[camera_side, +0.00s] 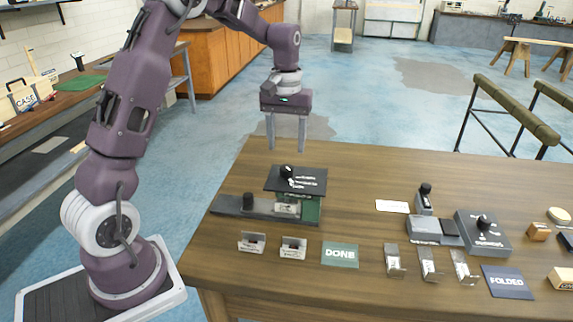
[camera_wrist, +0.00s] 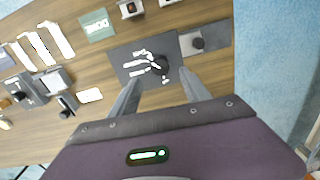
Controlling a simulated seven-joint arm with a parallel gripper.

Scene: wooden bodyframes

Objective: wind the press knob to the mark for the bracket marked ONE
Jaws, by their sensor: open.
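A black panel (camera_side: 310,182) with a round black knob (camera_side: 287,172) and white lettering stands at the near left of the table. In the wrist view the panel (camera_wrist: 125,65) and its knob (camera_wrist: 158,66) lie just ahead of my fingers; the lettering is too blurred to read. My gripper (camera_side: 286,149) is open and empty, pointing down above the knob, apart from it. In the wrist view my gripper (camera_wrist: 161,77) has a finger on each side of the knob. Two small metal holders (camera_side: 251,242) (camera_side: 293,248) carry labels I cannot read.
A grey base (camera_side: 232,208) with a black post extends left of the panel. A green DONE mat (camera_side: 340,254), several metal pieces (camera_side: 430,265), a FOLDED mat (camera_side: 507,282) and a second grey device with a knob (camera_side: 484,222) lie to the right. Bare table lies behind the panel.

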